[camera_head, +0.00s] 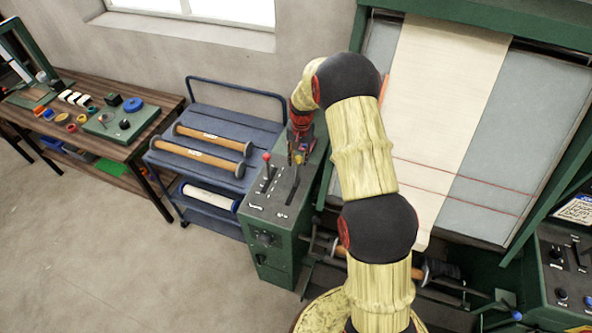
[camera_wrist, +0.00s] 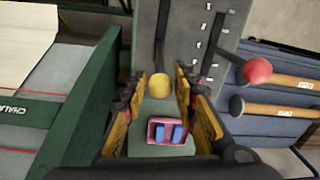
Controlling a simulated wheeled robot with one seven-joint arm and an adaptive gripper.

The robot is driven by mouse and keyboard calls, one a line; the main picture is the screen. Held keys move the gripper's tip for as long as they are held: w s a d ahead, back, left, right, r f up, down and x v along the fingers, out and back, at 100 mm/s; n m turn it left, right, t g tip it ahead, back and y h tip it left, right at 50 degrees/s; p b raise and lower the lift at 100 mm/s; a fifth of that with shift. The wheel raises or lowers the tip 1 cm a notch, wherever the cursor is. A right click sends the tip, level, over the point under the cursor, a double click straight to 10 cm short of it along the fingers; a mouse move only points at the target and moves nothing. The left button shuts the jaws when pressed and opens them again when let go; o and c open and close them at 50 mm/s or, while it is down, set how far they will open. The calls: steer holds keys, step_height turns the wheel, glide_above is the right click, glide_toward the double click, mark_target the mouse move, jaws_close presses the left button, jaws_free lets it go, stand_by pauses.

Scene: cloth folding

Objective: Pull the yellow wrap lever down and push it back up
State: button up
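The yellow wrap lever's round knob (camera_wrist: 160,88) shows in the wrist view between my two fingers, with a gap to the finger on each side. Its dark rod runs along a slot in the grey top of the green control box (camera_head: 275,208). In the head view the yellow knob (camera_head: 299,158) shows just under my gripper (camera_head: 299,148), at the box's far end. In the wrist view my gripper (camera_wrist: 160,80) is open, its yellow-padded fingers on either side of the knob. I cannot see any contact.
A red-knobbed lever (camera_head: 267,157) stands on the same box, left of the yellow one; it also shows in the wrist view (camera_wrist: 257,70). A blue cart (camera_head: 215,120) with rollers stands left of the box. The green machine frame with cream cloth (camera_head: 440,100) is on the right.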

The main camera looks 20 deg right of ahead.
mark_target(297, 172)
step_height(297, 172, down, 9)
steer(key=shift+w+a+r+p, duration=0.1)
steer(key=shift+w+a+p, duration=0.05)
steer(key=shift+p, duration=0.75)
jaws_close()
stand_by(0.4)
